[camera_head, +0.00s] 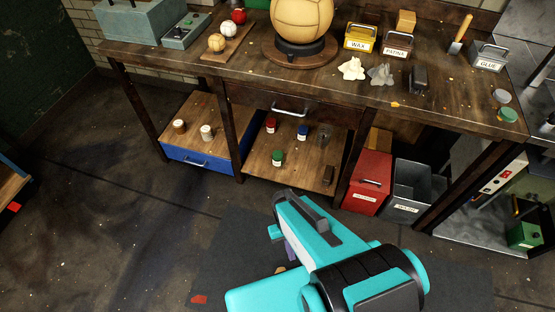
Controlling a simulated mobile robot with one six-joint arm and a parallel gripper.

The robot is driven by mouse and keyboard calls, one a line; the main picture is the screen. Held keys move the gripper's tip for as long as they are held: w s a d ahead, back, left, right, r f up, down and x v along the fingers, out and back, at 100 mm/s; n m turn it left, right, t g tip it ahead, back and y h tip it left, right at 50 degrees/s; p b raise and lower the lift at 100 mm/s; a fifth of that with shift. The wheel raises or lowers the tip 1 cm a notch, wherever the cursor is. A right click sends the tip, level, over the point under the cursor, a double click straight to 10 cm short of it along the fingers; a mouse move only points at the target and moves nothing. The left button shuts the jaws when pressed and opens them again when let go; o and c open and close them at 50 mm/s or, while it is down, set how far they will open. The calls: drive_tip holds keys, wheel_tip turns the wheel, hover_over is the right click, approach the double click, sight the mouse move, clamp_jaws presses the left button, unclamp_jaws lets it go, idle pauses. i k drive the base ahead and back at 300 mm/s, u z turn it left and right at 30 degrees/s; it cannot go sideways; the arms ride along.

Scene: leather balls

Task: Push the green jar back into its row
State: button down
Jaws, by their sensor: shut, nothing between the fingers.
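The green jar (277,157) has a white label and stands upright on the wooden lower shelf of the workbench. It is closer to the shelf's front than the red jar (270,125) and the blue jar (302,132), which stand farther back. My gripper (284,203), on the cyan arm, is shut and empty. In the picture it is below the green jar, in front of the shelf and apart from the jar. Its fingertips are hard to make out.
A clear or dark jar (325,131) stands right of the blue one. A dark object (328,175) lies at the shelf's right front. Bench legs flank the shelf, and a drawer handle (290,110) hangs above. A blue-fronted drawer (195,161) is left, a red bin (367,183) right.

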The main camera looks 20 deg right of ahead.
sight(276, 155)
drive_tip(key=u, duration=0.6)
drive_tip(key=i, duration=0.9)
drive_tip(key=u, duration=0.6)
